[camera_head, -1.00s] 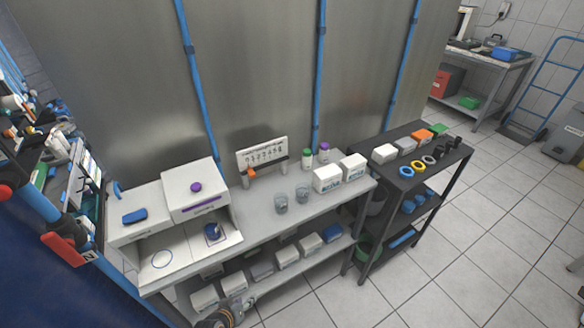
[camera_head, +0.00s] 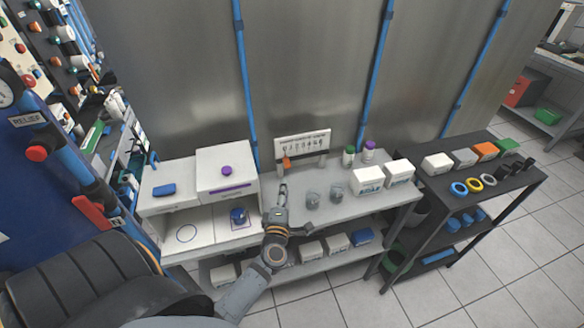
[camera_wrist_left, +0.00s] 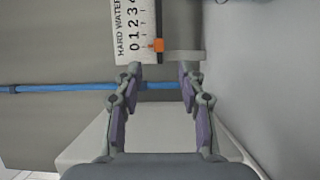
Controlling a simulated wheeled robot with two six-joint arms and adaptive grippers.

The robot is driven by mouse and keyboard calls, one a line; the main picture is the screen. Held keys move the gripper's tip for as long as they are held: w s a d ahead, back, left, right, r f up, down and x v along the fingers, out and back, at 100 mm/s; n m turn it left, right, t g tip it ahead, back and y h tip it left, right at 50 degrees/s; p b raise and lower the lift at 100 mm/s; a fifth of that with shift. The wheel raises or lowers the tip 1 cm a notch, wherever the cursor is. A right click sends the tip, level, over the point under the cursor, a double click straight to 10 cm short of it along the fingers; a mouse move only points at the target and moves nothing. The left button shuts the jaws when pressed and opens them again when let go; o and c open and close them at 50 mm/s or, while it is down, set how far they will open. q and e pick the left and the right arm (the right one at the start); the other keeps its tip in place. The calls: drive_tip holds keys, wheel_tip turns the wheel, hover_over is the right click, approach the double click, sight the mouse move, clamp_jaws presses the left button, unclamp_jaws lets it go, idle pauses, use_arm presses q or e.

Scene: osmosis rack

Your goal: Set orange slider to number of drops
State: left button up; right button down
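The orange slider (camera_head: 287,162) sits at the left, low-number end of the white scale board (camera_head: 302,143) at the back of the bench. In the left wrist view the slider (camera_wrist_left: 157,45) is beside the 0 and 1 of the board marked HARD WATER (camera_wrist_left: 123,25); its exact mark is hard to tell. My left gripper (camera_head: 294,208) is over the bench's front, short of the slider. In the wrist view the left gripper (camera_wrist_left: 161,82) has its fingers apart, with nothing between them and the slider beyond the tips. My right gripper is out of view.
Two glass beakers (camera_head: 313,198) stand right of my left gripper. Small bottles (camera_head: 349,156) and white boxes (camera_head: 367,181) are further right. A white device with a purple knob (camera_head: 227,171) stands on the left. A dark shelf (camera_head: 520,186) adjoins at the right.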

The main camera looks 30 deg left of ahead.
sight(288, 168)
use_arm(q)
drive_tip(key=shift+a+r, duration=0.1)
drive_tip(key=shift+a, duration=0.05)
drive_tip(key=p+x, duration=0.1)
drive_tip(key=x, duration=0.9)
drive_tip(key=shift+c, duration=0.3)
clamp_jaws()
drive_tip(key=shift+w, duration=0.1)
